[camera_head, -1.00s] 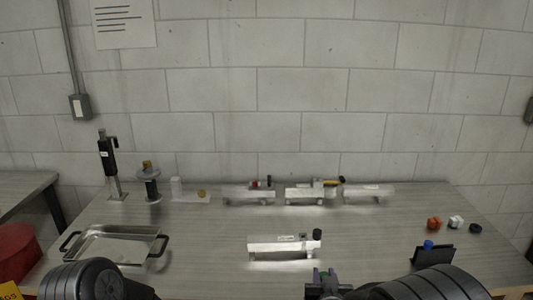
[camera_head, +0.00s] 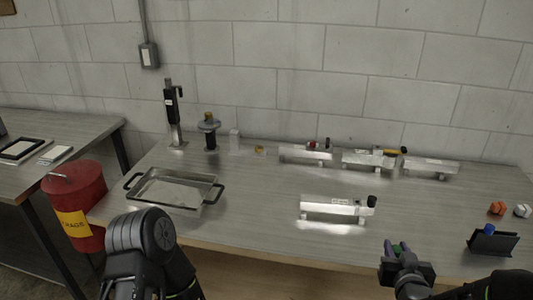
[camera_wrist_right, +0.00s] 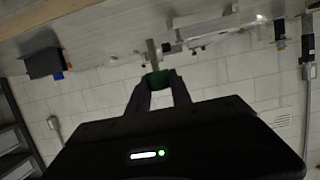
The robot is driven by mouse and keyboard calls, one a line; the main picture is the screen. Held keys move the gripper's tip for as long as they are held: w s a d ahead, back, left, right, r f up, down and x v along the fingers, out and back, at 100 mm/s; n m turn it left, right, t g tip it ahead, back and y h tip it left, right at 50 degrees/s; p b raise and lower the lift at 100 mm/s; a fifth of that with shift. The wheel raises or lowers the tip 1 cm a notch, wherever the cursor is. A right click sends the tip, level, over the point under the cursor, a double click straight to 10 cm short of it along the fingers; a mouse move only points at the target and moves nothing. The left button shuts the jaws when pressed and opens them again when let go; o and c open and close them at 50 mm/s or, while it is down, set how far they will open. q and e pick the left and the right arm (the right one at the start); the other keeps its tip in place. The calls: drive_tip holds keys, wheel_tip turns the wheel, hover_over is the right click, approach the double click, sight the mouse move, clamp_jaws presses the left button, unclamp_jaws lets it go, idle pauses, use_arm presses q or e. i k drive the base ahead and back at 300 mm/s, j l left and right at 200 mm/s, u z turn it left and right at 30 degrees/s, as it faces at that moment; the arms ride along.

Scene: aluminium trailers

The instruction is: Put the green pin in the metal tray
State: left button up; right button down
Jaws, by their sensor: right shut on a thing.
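The green pin (camera_wrist_right: 157,79) is between the two fingertips of my right gripper (camera_wrist_right: 159,88) in the right wrist view, with a pale metal piece beyond it. In the head view my right gripper (camera_head: 399,249) is at the lower right, shut on the pin, near the table's front edge and in front of the near aluminium trailer (camera_head: 332,207). A bit of green shows between its fingers. The metal tray (camera_head: 172,194), shallow with black handles, lies at the table's left, well away from this gripper. My left arm shows at lower left, but its gripper is out of view.
Several aluminium trailers (camera_head: 368,160) stand along the back. A black upright tool (camera_head: 172,115) and a grey-flanged post (camera_head: 210,130) stand behind the tray. A dark holder (camera_head: 492,242) with a blue piece is at right. A red bin (camera_head: 75,195) stands left of the table.

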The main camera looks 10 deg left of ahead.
sight(171, 199)
drive_tip(key=i+j, duration=0.3)
drive_tip(key=i, duration=0.15)
drive_tip(key=i+j, duration=0.3)
drive_tip(key=i+u, duration=0.1)
drive_tip(key=u, duration=2.35)
